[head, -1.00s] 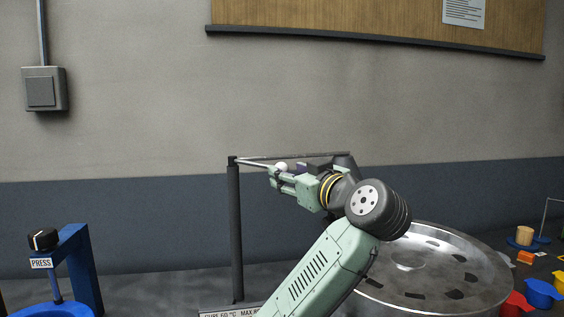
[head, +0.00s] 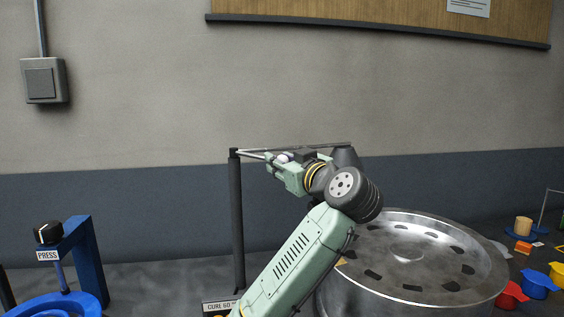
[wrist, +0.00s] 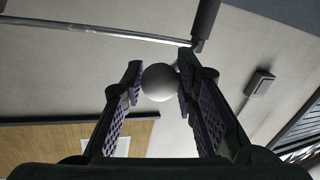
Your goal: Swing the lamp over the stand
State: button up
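The lamp stands on a dark upright post (head: 237,220). A thin arm (head: 310,147) runs right from its top to a dark lamp head (head: 345,157), partly hidden behind my wrist. A white ball knob (head: 284,158) sits on a thin rod from the post. My gripper (head: 276,160) is at the knob, and its fingers look apart around it. In the wrist view the knob (wrist: 159,82) lies between the fingertips, with a narrow gap on the left; contact on the right is unclear. The stand, a round metal drum with a slotted top (head: 410,255), is at the right.
A blue press (head: 80,265) with a black knob stands at the front left. Red, blue and yellow cups (head: 538,283) and a wooden cylinder (head: 523,227) are at the right edge. A grey wall box (head: 43,80) and a wooden board (head: 390,15) are on the wall behind.

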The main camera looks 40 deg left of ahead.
grip_shut()
dwell(0.3)
jog(key=shift+b, duration=0.3)
